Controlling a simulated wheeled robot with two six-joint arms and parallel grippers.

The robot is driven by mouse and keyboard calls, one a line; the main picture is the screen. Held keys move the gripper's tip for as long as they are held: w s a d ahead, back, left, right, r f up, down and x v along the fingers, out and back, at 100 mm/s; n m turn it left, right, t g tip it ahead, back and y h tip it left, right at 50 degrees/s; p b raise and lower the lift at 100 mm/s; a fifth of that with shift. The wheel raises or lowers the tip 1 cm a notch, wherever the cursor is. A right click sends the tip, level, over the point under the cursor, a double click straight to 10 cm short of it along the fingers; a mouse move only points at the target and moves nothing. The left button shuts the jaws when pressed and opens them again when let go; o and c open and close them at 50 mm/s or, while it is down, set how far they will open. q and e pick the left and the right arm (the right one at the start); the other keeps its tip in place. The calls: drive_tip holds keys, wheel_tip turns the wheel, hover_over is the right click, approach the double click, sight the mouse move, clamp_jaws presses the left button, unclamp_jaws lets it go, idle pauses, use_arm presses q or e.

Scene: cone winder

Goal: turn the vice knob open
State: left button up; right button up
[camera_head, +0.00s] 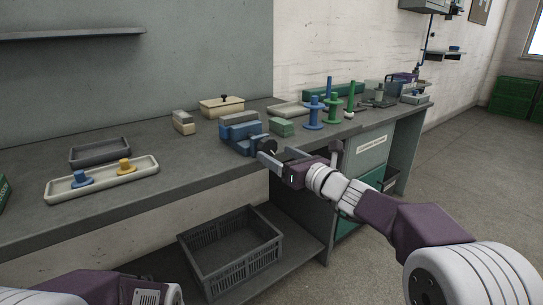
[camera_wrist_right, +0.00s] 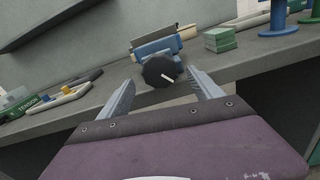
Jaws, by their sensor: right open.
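The blue vice (camera_head: 240,133) stands at the front edge of the grey bench; it also shows in the right wrist view (camera_wrist_right: 152,46). Its round dark knob (camera_wrist_right: 159,71) faces my right gripper and has a white line that slants down to the right. In the head view the knob (camera_head: 268,146) is partly covered by the gripper. My right gripper (camera_head: 273,154) is open and empty in front of the bench edge. In the wrist view the knob appears between its two fingers, with a gap on each side; I see no contact. My left gripper is out of view.
A green block (camera_head: 282,127) lies right of the vice, with blue (camera_head: 314,115) and green (camera_head: 333,109) spindles beyond it. A cream lidded box (camera_head: 222,107) stands behind. A cream tray (camera_head: 104,183) lies left. A dark crate (camera_head: 232,255) sits on the lower shelf.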

sight(270, 150)
drive_tip(key=x, duration=0.3)
drive_tip(key=shift+w+a, duration=0.1)
drive_tip(key=shift+w, duration=0.05)
